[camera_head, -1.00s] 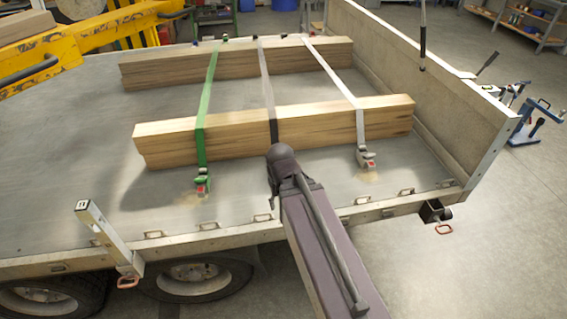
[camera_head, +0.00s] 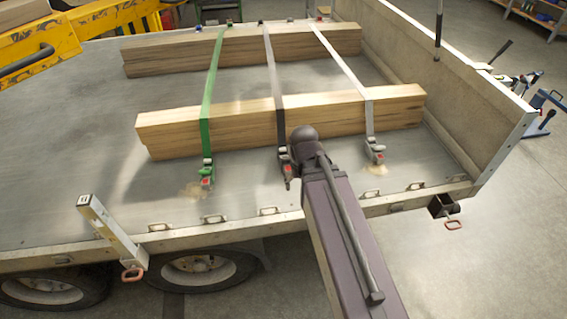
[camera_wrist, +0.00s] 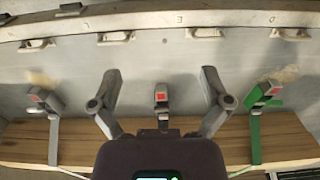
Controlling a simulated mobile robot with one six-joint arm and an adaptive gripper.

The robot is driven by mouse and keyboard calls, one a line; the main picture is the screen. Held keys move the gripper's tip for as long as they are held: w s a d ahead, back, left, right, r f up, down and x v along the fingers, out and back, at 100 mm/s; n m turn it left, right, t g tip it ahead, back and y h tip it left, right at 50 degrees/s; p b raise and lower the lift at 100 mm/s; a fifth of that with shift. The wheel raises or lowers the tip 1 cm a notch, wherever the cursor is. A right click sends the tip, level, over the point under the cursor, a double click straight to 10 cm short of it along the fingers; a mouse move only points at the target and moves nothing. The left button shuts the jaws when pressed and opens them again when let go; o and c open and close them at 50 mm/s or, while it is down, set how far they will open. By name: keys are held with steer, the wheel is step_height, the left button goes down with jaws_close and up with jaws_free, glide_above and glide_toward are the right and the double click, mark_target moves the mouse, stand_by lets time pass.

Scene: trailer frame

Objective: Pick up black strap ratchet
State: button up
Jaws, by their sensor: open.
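The black strap ratchet (camera_head: 286,165) lies on the trailer bed at the near end of the black strap (camera_head: 274,70), partly beside my arm in the head view. In the wrist view the ratchet (camera_wrist: 161,95) shows its red part between the two fingers of my gripper (camera_wrist: 161,78). The gripper is open and empty, with a finger on each side of the ratchet and a visible gap to both. Its height above the ratchet is hard to tell. My arm hides the gripper in the head view.
A green strap ratchet (camera_head: 206,173) and a white strap ratchet (camera_head: 374,151) lie on either side. The straps cross two wooden beams, the nearer one (camera_head: 230,127) close behind the ratchets. Metal loops line the bed edge (camera_head: 230,228). A tall side board (camera_head: 440,75) stands at right.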

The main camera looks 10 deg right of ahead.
steer(key=b, duration=0.3)
glide_toward(284, 150)
steer(key=s+r, duration=0.2)
steer(key=s, duration=0.1)
steer(key=shift+s+a, duration=0.25)
steer(key=shift+f, duration=0.25)
step_height(284, 150, down, 8)
steer(key=b, duration=0.8)
steer(key=shift+f+b, duration=0.1)
steer(key=shift+b, duration=0.3)
steer(key=shift+f, duration=0.1)
steer(key=shift+d+f+b, duration=0.1)
steer(key=shift+f+b, duration=2.4)
steer(key=shift+b, duration=0.1)
steer(key=c, duration=1.4)
